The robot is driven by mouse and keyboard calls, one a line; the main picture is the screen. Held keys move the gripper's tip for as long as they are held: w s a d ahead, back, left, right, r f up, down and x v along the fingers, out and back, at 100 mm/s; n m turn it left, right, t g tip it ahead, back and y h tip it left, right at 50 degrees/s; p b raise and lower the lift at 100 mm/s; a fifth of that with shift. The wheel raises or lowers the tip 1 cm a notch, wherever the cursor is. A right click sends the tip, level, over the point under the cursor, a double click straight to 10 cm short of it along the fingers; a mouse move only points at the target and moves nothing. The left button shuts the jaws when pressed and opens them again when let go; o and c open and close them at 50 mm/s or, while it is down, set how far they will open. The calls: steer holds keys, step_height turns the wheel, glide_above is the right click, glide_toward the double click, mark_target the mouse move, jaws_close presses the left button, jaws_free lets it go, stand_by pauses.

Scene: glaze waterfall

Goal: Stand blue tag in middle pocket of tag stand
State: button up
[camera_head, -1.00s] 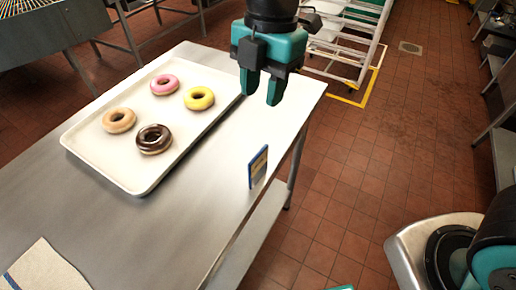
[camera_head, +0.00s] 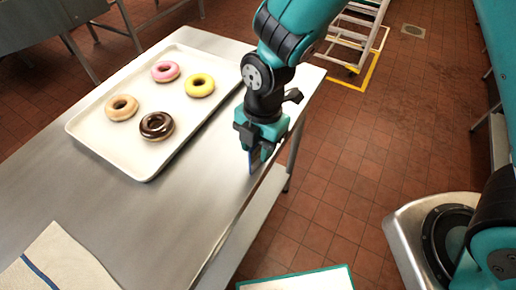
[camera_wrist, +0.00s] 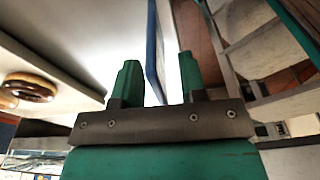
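The blue tag (camera_head: 251,163) stands upright on the steel table near its right edge, mostly hidden by my gripper in the head view. It shows nearly edge-on as a blue strip with a pale side in the wrist view (camera_wrist: 154,45). My gripper (camera_head: 259,156) is lowered over it. In the wrist view, my gripper's fingers (camera_wrist: 160,80) are apart, one on each side of the tag. A gap shows on either side, wider toward the right finger. I cannot make out a tag stand in any view.
A white tray (camera_head: 100,143) with several donuts lies left of my gripper. A cloth with a blue stripe (camera_head: 62,262) lies at the table's near left. A pale panel with a teal edge (camera_head: 305,283) shows at the bottom. The table (camera_head: 165,215) between is bare.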

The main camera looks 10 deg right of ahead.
steer(key=shift+a+f, duration=0.1)
steer(key=shift+f, duration=0.6)
jaws_close()
steer(key=shift+r, duration=0.1)
